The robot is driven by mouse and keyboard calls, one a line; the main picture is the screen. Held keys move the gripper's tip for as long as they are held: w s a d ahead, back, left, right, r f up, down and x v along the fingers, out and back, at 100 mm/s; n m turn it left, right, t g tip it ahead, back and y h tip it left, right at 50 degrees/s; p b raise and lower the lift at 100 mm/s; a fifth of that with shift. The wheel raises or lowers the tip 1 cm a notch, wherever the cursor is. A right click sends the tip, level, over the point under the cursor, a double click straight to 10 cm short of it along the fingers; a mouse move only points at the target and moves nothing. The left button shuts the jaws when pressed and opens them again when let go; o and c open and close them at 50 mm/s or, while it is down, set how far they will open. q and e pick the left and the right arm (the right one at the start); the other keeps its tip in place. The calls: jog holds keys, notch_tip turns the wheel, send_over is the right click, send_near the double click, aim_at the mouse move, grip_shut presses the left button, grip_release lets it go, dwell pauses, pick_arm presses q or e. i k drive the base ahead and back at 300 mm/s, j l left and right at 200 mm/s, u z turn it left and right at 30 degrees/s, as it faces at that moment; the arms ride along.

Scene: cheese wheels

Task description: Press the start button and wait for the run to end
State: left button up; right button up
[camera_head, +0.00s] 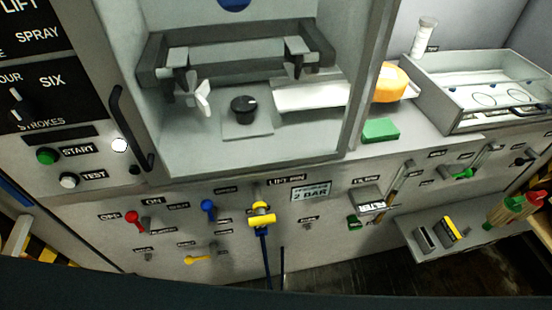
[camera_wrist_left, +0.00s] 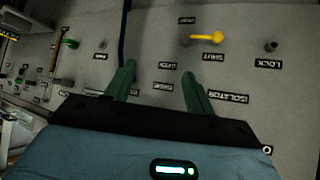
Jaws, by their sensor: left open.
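The green START button (camera_head: 47,156) is on the panel at the left of the head view, beside its START label. A white TEST button (camera_head: 68,180) is just below it. A bright white round lamp or knob (camera_head: 120,145) is to its right. My left gripper (camera_wrist_left: 157,88) shows in the left wrist view with its two green fingers apart and nothing between them. It faces the lower panel near a yellow lever (camera_wrist_left: 207,39). The START button is not in the wrist view, and no gripper shows in the head view. My right gripper is not in view.
A dark door handle (camera_head: 130,128) stands right of the buttons. The cabinet holds a black knob (camera_head: 243,108). Red (camera_head: 133,218), blue (camera_head: 208,207) and yellow (camera_head: 263,215) valve handles stick out below. An orange cheese wheel (camera_head: 391,82) and metal tray (camera_head: 440,92) are at the right.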

aim_at(46, 158)
jog(key=u, duration=1.75)
